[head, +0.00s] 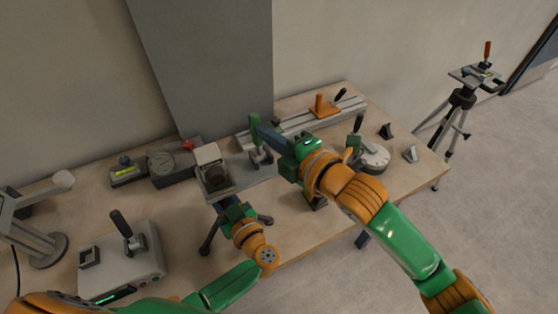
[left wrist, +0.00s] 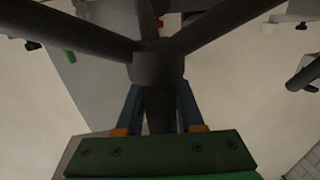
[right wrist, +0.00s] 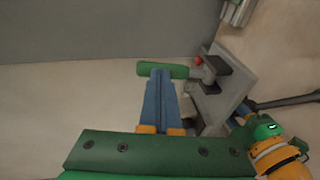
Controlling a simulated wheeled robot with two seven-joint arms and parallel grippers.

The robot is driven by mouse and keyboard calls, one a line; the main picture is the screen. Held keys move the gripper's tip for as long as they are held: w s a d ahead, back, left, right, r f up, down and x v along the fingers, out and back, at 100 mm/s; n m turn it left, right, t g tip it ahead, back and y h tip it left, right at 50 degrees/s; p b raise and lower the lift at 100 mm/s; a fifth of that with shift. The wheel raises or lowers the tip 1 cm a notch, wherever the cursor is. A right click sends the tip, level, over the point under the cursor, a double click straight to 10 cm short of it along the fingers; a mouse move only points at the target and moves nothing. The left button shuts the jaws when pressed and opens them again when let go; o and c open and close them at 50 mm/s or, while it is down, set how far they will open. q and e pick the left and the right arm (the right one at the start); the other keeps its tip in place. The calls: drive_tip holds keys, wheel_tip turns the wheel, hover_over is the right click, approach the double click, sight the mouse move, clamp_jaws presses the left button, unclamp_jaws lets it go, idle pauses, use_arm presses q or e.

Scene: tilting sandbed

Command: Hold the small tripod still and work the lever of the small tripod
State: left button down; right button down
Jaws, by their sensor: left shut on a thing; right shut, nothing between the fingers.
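The small tripod stands at the middle of the table, with its grey top plate (head: 250,176) and dark legs (head: 208,243). Its lever has a green handle (head: 255,127), which also shows lying across the right wrist view (right wrist: 165,70). My left gripper (head: 235,212) is shut on the tripod's dark column below the leg hub (left wrist: 157,66); the fingers press it from both sides in the left wrist view. My right gripper (right wrist: 161,74) is shut and empty, its fingertips at the green handle; I cannot tell whether they touch it.
A rail with an orange carriage (head: 322,106) lies behind. A round dial base (head: 374,157) and small wedges are at right. A grey box with a black lever (head: 122,262) and a lamp (head: 45,247) are at left. A larger tripod (head: 462,98) stands beyond the table.

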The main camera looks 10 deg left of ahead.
use_arm(q)
drive_tip(key=shift+f, duration=0.1)
use_arm(e)
drive_tip(key=shift+w+a+r, duration=0.1)
drive_tip(key=shift+w+a, duration=0.45)
drive_tip(key=shift+w, duration=0.1)
use_arm(q)
drive_tip(key=shift+d, duration=0.1)
use_arm(e)
drive_tip(key=shift+w, duration=0.2)
drive_tip(key=w+r+v, duration=0.1)
drive_tip(key=r+v, duration=0.1)
drive_tip(key=v, duration=1.2)
drive_tip(key=shift+r, duration=0.4)
